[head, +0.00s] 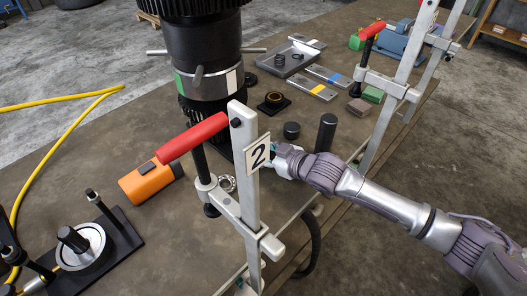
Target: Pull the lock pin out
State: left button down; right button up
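A tall black cylindrical transmission unit (203,60) stands upright at the back left of the bench, with a ribbed top and a grey collar. Grey rods stick out of its sides, and a short grey pin (198,77) shows on its front. I cannot tell which of these is the lock pin. My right gripper (283,162) reaches in from the right, behind the upright with the "2" plate. Its fingertips are mostly hidden there, so its opening and any contact cannot be seen. My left gripper cannot be made out.
A clamp post (247,190) with a red handle (192,137) and a "2" plate (257,152) stands in front. An orange block (148,183), a black fixture (90,255), a grey tray (285,62) and a black cylinder (326,132) sit on the bench. A yellow hose (60,105) lies left.

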grip_shut()
jog(key=shift+d, duration=0.1)
jog(key=shift+s+d+p, duration=0.25)
jog(key=shift+p, duration=0.15)
jog(key=shift+s+d+p, duration=0.5)
jog(key=shift+s+d, duration=0.15)
jog(key=shift+s, duration=0.05)
jog(key=shift+f, duration=0.1)
jog(key=shift+o, duration=1.9)
grip_release()
